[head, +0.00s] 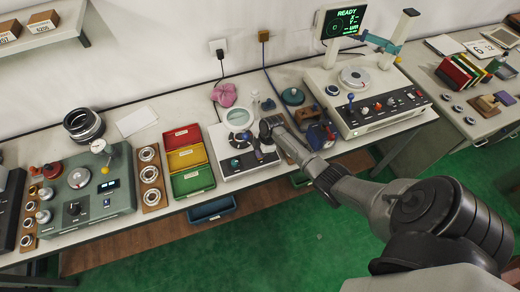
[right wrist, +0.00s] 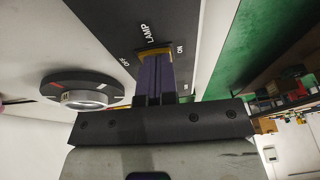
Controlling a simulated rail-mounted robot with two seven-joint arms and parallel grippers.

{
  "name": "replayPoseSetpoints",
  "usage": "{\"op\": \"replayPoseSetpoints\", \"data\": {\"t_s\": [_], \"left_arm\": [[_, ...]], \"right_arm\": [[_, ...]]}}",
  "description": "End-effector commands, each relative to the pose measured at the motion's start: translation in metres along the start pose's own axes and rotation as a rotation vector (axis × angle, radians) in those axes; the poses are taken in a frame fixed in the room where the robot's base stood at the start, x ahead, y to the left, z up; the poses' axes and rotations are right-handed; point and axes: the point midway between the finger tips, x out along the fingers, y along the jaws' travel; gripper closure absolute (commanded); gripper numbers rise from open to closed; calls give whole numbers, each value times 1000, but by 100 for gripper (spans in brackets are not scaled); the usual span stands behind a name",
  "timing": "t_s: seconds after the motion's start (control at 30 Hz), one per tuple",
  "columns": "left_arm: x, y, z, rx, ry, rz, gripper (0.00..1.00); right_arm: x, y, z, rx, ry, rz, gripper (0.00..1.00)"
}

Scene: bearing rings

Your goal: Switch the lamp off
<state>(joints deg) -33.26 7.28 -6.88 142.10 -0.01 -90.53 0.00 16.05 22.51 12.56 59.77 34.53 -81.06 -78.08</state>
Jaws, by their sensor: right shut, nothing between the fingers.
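The lamp unit is a white box (head: 226,172) on the bench, with a round lit ring (head: 238,117) at its back. In the right wrist view its dark panel (right wrist: 105,25) bears the words LAMP, OFF and ON. My right gripper (head: 262,152) is over the front of this box. In the right wrist view its purple fingers (right wrist: 154,72) are shut together and empty, with tips at the LAMP label between OFF and ON. A yellow-orange edge (right wrist: 153,50) shows at the tips; the switch itself is mostly hidden behind them. My left gripper is out of view.
A round dial with a metal cap (right wrist: 84,96) sits beside the fingers. Red, yellow and green bins (head: 193,181) stand left of the lamp unit. A measuring machine (head: 368,100) with a READY screen stands to the right, and small parts lie between.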

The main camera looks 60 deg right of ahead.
Motion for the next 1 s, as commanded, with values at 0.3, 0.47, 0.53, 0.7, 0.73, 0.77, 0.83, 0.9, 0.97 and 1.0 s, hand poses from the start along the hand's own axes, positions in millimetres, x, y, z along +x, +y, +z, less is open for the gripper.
{"op": "replayPoseSetpoints", "data": {"t_s": [0.3, 0.47, 0.53, 0.7, 0.73, 0.77, 0.83, 0.9, 0.97, 1.0], "left_arm": [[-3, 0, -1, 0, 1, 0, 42], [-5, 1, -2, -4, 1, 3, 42], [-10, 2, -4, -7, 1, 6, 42], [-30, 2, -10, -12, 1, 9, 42], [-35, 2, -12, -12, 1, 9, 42], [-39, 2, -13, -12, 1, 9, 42], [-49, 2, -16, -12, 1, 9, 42], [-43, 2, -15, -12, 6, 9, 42], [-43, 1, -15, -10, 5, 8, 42], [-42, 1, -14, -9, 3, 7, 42]], "right_arm": [[1, -3, 0, 0, 1, -2, 100], [-2, -3, -1, 0, 1, -1, 100], [-7, -3, -3, -1, 1, 0, 100], [-28, -3, -10, -2, 0, 0, 100], [-33, -3, -11, -3, -1, 0, 100], [-38, -3, -13, -3, -1, 0, 100], [-48, -3, -16, -3, -1, 0, 100], [-57, -1, -13, -6, -1, 3, 100], [-70, 0, -13, -6, -2, 3, 100], [-78, 1, -13, -6, -1, 3, 100]]}}
